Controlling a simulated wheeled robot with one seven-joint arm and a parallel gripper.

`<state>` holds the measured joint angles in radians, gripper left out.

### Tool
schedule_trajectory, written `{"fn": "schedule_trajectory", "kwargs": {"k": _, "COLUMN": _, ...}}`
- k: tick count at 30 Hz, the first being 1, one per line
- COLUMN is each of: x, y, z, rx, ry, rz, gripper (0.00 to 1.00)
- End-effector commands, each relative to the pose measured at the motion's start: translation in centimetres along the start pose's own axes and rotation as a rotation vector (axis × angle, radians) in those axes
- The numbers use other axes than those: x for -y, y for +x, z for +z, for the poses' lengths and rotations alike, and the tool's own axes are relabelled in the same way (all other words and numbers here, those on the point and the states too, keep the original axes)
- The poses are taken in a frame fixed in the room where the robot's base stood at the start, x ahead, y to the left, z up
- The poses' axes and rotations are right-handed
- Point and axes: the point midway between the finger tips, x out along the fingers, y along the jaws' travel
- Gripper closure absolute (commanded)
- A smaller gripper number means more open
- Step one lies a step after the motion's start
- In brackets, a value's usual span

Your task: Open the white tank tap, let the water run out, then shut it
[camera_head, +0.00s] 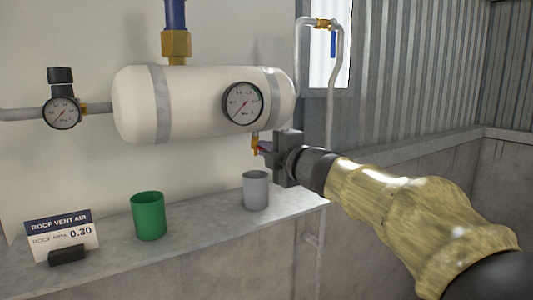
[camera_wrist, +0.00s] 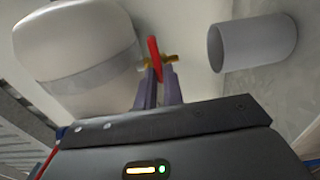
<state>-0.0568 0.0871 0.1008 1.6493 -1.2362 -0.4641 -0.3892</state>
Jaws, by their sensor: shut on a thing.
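The white tank (camera_head: 200,100) lies horizontally on the wall; its end fills the upper left of the wrist view (camera_wrist: 75,45). A small brass drain tap (camera_head: 255,141) hangs under its right end, with a red lever that shows best in the wrist view (camera_wrist: 154,50). My gripper (camera_head: 266,149) is at the tap from the right, its fingers (camera_wrist: 159,88) closed on the red lever. The fingers partly hide the lever in the head view. A grey cup (camera_head: 256,192) stands on the ledge below the tap, also seen in the wrist view (camera_wrist: 262,43). I see no water stream.
A gauge (camera_head: 243,104) is on the tank, another (camera_head: 62,112) on the left pipe. A blue-handled valve (camera_head: 333,44) is at upper right.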

Motion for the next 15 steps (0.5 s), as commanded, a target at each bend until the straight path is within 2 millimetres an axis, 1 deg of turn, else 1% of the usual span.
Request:
{"fn": "schedule_trajectory", "kwargs": {"k": 1, "x": 0.26, "y": 0.03, "z": 0.07, "rx": 0.002, "ry": -0.005, "rz": -0.005, "gripper": 1.0}}
{"fn": "schedule_trajectory", "kwargs": {"k": 11, "x": 0.31, "y": 0.11, "z": -0.16, "rx": -0.002, "ry": -0.007, "rz": -0.006, "gripper": 1.0}}
{"fn": "schedule_trajectory", "kwargs": {"k": 12, "x": 0.32, "y": 0.12, "z": -0.17, "rx": -0.002, "ry": -0.007, "rz": -0.006, "gripper": 0.85}}
{"fn": "schedule_trajectory", "kwargs": {"k": 14, "x": 0.31, "y": 0.12, "z": -0.18, "rx": -0.002, "ry": -0.007, "rz": -0.006, "gripper": 0.73}}
{"fn": "schedule_trajectory", "kwargs": {"k": 15, "x": 0.28, "y": 0.11, "z": -0.18, "rx": -0.002, "ry": -0.007, "rz": -0.005, "gripper": 0.69}}
